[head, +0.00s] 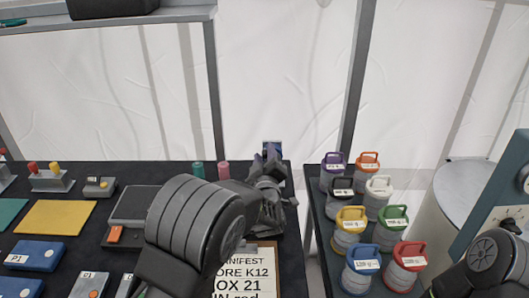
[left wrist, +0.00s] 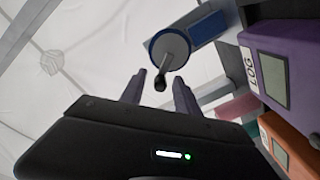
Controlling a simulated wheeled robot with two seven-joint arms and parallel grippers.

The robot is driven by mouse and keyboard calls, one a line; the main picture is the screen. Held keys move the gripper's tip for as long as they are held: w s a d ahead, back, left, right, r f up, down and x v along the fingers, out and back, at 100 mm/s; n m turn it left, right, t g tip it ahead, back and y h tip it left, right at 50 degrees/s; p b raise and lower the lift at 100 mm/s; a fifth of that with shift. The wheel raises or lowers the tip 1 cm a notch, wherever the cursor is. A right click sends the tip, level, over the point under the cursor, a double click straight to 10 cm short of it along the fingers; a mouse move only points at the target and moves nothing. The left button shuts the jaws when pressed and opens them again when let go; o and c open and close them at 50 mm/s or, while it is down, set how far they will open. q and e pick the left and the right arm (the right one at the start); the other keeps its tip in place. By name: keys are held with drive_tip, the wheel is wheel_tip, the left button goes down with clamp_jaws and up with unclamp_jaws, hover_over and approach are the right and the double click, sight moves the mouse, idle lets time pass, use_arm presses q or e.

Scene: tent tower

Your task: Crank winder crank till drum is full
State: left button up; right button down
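The winder (left wrist: 203,28) shows in the left wrist view as a blue body with a grey round disc. Its crank (left wrist: 175,62) stands out from the disc and ends in a dark knob. In the head view a small blue part, likely the winder (head: 272,145), shows at the table's back edge, mostly behind my gripper. My left gripper (left wrist: 160,78) is open, its two fingers apart on either side of the knob; contact cannot be told. In the head view the left gripper (head: 265,158) points toward the back edge. The drum's fill cannot be made out. My right gripper is not in view.
A dark table (head: 70,205) holds blue boxes, a yellow mat (head: 55,217) and a manifest sheet (head: 245,270). A purple device (left wrist: 268,60) and an orange one (left wrist: 290,145) are close beside the left gripper.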

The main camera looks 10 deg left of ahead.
sight(264, 157)
use_arm(q)
drive_tip(key=shift+b+v, duration=0.35)
drive_tip(key=shift+v, duration=1.85)
drive_tip(key=shift+s+d+f, duration=0.1)
drive_tip(key=shift+s+f, duration=0.05)
drive_tip(key=shift+s, duration=0.25)
drive_tip(key=shift+r+v, duration=0.2)
drive_tip(key=shift+v, duration=0.9)
drive_tip(key=shift+w, duration=0.1)
drive_tip(key=shift+p+x, duration=0.8)
drive_tip(key=shift+x, duration=3.05)
drive_tip(key=shift+c, duration=0.4)
